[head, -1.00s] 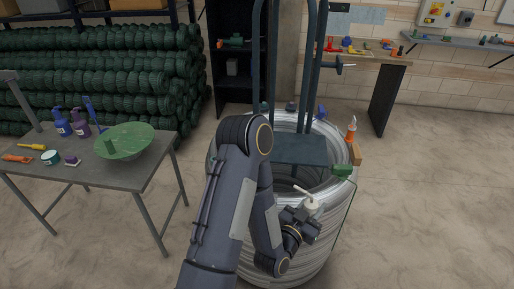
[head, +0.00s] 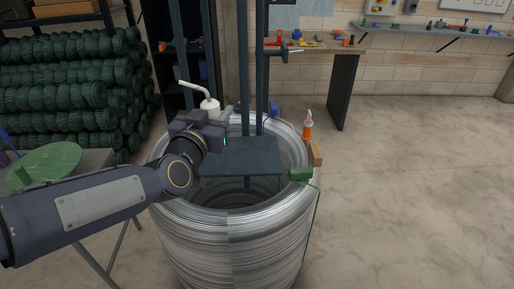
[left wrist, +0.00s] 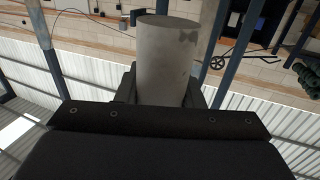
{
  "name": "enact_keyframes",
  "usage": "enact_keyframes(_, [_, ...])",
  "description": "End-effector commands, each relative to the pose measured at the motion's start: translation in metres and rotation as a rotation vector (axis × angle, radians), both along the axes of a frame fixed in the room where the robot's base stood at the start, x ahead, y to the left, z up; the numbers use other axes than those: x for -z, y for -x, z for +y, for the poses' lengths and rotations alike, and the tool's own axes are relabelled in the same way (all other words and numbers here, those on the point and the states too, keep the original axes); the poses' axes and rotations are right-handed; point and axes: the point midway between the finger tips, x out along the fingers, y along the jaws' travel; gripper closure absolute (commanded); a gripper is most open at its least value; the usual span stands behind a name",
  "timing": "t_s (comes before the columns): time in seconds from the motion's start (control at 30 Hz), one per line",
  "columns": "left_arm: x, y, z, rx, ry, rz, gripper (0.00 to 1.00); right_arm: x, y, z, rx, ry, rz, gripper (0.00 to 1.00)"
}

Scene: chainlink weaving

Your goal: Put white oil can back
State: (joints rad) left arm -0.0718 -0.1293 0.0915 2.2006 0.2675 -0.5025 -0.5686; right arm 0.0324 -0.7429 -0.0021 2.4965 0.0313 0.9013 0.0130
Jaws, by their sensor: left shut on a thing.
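The white oil can (head: 209,106), with a long bent spout, is held upright by my left gripper (head: 203,122) above the left rim of the big wire coil (head: 228,232). In the left wrist view the can's pale, stained body (left wrist: 168,62) stands between the fingers, which are mostly hidden behind the gripper housing. My right gripper is in neither view.
A dark frame with a flat plate (head: 240,158) stands in the coil.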

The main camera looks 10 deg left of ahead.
Motion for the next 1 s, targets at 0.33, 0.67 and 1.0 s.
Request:
enact_keyframes(0.33, [0.037,-0.073,-0.042,0.004,0.000,0.009,0.97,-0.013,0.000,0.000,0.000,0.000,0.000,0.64])
enact_keyframes(0.67, [0.086,-0.108,-0.060,0.000,0.000,0.003,0.97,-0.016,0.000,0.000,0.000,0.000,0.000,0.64])
enact_keyframes(1.0, [0.123,-0.115,-0.064,-0.001,-0.001,0.004,0.97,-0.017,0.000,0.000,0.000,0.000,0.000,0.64])
